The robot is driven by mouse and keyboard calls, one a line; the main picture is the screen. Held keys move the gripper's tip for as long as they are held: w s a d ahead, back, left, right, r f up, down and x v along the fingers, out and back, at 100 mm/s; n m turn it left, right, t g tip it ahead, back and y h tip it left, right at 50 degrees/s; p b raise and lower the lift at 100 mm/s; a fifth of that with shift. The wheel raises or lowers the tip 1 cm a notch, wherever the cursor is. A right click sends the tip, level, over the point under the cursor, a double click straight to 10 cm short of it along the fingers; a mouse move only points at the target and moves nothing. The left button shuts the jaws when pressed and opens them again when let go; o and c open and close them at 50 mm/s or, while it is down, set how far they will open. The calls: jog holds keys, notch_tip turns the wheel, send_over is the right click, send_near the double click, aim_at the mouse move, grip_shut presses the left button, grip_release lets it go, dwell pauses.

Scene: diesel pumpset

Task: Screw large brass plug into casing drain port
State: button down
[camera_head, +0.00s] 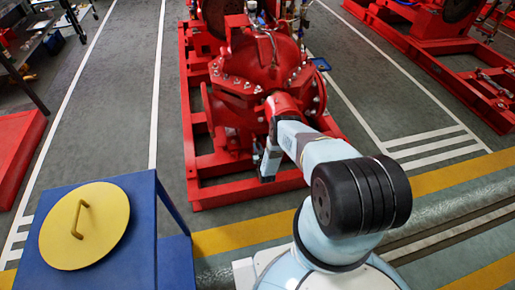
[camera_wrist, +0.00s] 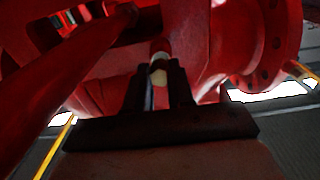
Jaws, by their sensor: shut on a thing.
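The red pump casing (camera_head: 255,80) stands on its red base frame, and my arm reaches to its lower front. In the wrist view the casing (camera_wrist: 215,50) fills the upper part of the picture. My gripper (camera_wrist: 160,82) is shut on a small pale, brass-coloured plug (camera_wrist: 158,75), held between the dark fingers. The plug's far end points at a short red boss (camera_wrist: 160,47) on the underside of the casing. I cannot tell whether the plug touches or enters the port. In the head view my arm hides the plug and the port.
A red pipe (camera_wrist: 65,85) runs close on the left in the wrist view, and a bolted flange (camera_wrist: 270,45) is at the right. The red base frame (camera_head: 245,188) lies below. A blue stand (camera_head: 125,240) with a yellow lid (camera_head: 85,226) is at the lower left.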

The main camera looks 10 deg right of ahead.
dwell(0.3)
jog(key=m, duration=0.4)
jog(key=shift+m, duration=0.4)
jog(key=shift+a+m, duration=0.1)
jog(key=shift+m, duration=0.6)
jog(key=m, duration=0.3)
jog(key=shift+m, duration=0.3)
jog(key=shift+r+m, duration=0.1)
jog(key=shift+m, duration=1.1)
jog(key=m, duration=0.6)
